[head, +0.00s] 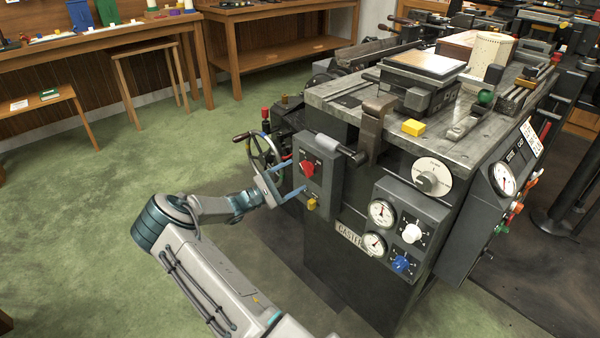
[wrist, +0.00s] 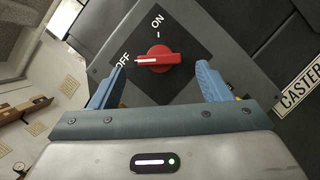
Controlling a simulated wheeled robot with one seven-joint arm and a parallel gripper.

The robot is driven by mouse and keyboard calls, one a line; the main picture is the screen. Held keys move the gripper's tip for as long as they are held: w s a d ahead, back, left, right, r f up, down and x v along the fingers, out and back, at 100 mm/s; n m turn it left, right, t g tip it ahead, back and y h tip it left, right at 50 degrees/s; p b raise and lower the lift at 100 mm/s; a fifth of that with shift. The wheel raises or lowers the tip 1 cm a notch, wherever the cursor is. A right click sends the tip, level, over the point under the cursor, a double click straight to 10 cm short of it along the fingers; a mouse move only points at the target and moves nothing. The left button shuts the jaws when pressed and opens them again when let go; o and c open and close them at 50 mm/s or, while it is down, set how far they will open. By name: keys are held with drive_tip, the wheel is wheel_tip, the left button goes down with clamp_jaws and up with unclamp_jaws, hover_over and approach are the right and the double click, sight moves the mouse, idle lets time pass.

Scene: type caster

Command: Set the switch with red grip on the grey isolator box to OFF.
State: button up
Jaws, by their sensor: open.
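The grey isolator box (head: 326,181) is on the left front of the dark machine. Its red grip (head: 306,167) sits on a black square plate (wrist: 178,87), seen close in the wrist view. The red grip (wrist: 172,57) lies level there, its white line pointing left toward the OFF label (wrist: 122,62). The ON label (wrist: 157,20) is above the grip. My gripper (head: 294,174) faces the box. In the wrist view my gripper (wrist: 160,70) is open, one blue finger on each side of the grip with gaps. The left finger partly covers the plate near OFF.
A grey cylinder (head: 329,142) sits at the box's top, and a small yellow part (head: 311,204) below it. A handwheel (head: 266,152) is just left. A gauge panel (head: 402,229) is to the right. Green floor (head: 90,210) at left is clear.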

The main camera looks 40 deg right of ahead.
drive_tip(key=v, duration=1)
drive_tip(key=shift+p, duration=0.3)
drive_tip(key=s+a+r+m+g+y+p, duration=0.2)
drive_tip(key=s+r+m+y+p, duration=0.2)
drive_tip(key=s+r+y+p, duration=0.55)
drive_tip(key=s+a+r+m+t+y+p, duration=0.1)
drive_tip(key=s+a+r+t+y+p, duration=0.2)
drive_tip(key=s+a+r, duration=0.3)
drive_tip(key=s+a+r+t+y+p, duration=0.3)
drive_tip(key=s+a+r, duration=0.4)
drive_tip(key=r, duration=0.6)
drive_tip(key=s+a+r+m+t+y+p, duration=0.1)
drive_tip(key=s+a+r+t+y+p, duration=0.2)
drive_tip(key=s+a+r+y+p, duration=0.2)
wheel_tip(320, 180, up, 4)
drive_tip(key=shift+s+a+r+m, duration=0.2)
drive_tip(key=shift+s+a+m, duration=0.1)
drive_tip(key=shift+s+a, duration=0.8)
drive_tip(key=shift+s+d, duration=0.1)
drive_tip(key=shift+d, duration=0.15)
